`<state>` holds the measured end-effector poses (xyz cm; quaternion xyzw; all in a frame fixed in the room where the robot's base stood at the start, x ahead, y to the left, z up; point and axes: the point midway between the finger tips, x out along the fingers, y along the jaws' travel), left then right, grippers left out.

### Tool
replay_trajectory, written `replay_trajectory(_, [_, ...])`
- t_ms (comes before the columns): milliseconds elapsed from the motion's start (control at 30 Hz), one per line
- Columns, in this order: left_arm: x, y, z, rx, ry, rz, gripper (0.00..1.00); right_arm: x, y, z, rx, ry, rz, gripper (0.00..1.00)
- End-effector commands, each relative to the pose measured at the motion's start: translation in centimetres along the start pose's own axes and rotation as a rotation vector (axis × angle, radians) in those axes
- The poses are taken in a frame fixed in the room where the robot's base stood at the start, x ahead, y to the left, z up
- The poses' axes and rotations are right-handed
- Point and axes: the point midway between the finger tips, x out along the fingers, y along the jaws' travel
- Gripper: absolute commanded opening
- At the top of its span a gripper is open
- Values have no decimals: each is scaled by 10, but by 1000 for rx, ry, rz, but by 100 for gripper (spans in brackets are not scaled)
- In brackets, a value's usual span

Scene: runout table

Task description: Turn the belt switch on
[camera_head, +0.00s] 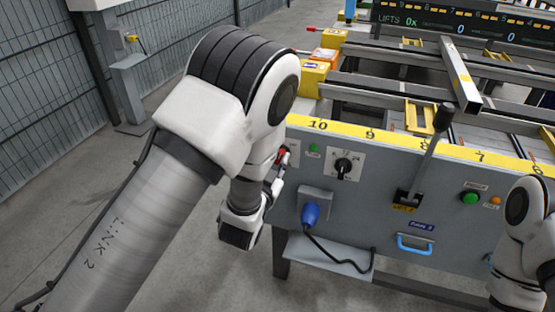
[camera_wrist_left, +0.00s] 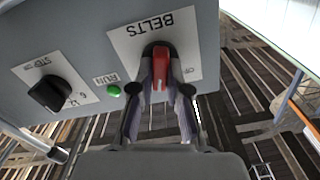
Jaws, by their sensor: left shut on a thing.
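The belt switch has a red handle (camera_wrist_left: 162,66) on a white plate marked BELTS (camera_wrist_left: 180,32), which appears upside down in the left wrist view. The plate is on the grey front panel. My left gripper (camera_wrist_left: 160,80) is shut on the red handle, one finger on each side. In the head view my left gripper (camera_head: 279,172) is at the left end of the panel, and my arm hides most of the switch. The handle stands roughly upright in the wrist picture, slightly tilted. My right arm shows at the right edge, but its gripper is out of sight.
Beside the switch are a green RUN lamp (camera_head: 313,148) and a black rotary knob (camera_head: 344,166). A blue plug (camera_head: 310,214) with a cable sits below. A tall black lever (camera_head: 432,140) and a blue handle (camera_head: 414,245) are farther right. Floor is free at left.

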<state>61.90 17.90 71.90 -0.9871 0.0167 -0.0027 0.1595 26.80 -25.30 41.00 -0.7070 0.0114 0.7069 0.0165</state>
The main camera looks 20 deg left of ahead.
Motion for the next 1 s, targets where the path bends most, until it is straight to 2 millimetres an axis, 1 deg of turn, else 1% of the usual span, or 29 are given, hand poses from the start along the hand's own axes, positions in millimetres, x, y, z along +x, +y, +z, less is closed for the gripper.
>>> replay_trajectory(300, [0, 1, 0, 270, 2, -1, 0, 4, 0, 0, 0, 0, 0, 40])
replay_trajectory(500, [0, 2, 0, 390, 1, 0, 0, 6, 0, 0, 0, 0, 0, 40])
replay_trajectory(700, [0, 2, 0, 457, 1, 0, 0, 6, 0, 0, 0, 0, 0, 40])
replay_trajectory(1000, [0, 2, 0, 482, 0, 0, 0, 7, 0, 0, 0, 0, 0, 40])
